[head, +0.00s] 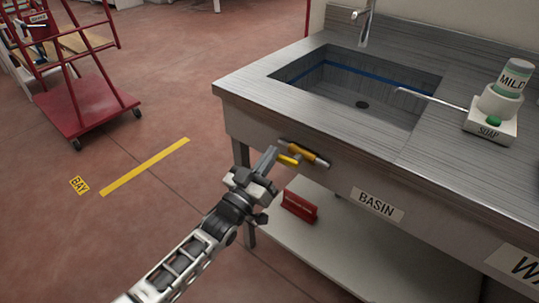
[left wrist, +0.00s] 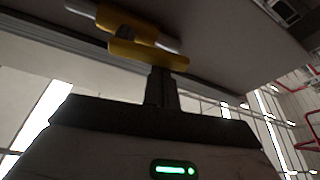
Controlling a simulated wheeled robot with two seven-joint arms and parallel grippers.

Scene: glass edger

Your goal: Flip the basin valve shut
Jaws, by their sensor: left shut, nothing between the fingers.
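The basin valve (head: 306,153) is a yellow fitting on a short metal pipe on the front of the steel counter, under the sink. Its yellow lever (head: 288,160) points left, roughly in line with the pipe. My left gripper (head: 270,154) is shut and empty, with its fingertips close by the left end of the lever. In the left wrist view the shut fingers (left wrist: 161,73) stand right at the yellow lever (left wrist: 148,55), with the valve body (left wrist: 128,20) behind it. Whether they touch I cannot tell. My right gripper is not in view.
The sink basin (head: 350,88) is set in the counter, with a BASIN label (head: 377,204) on its front. A red sign (head: 299,206) stands on the lower shelf (head: 345,250). A soap dispenser (head: 490,125) is at right. A red cart (head: 85,105) stands at upper left; floor between is clear.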

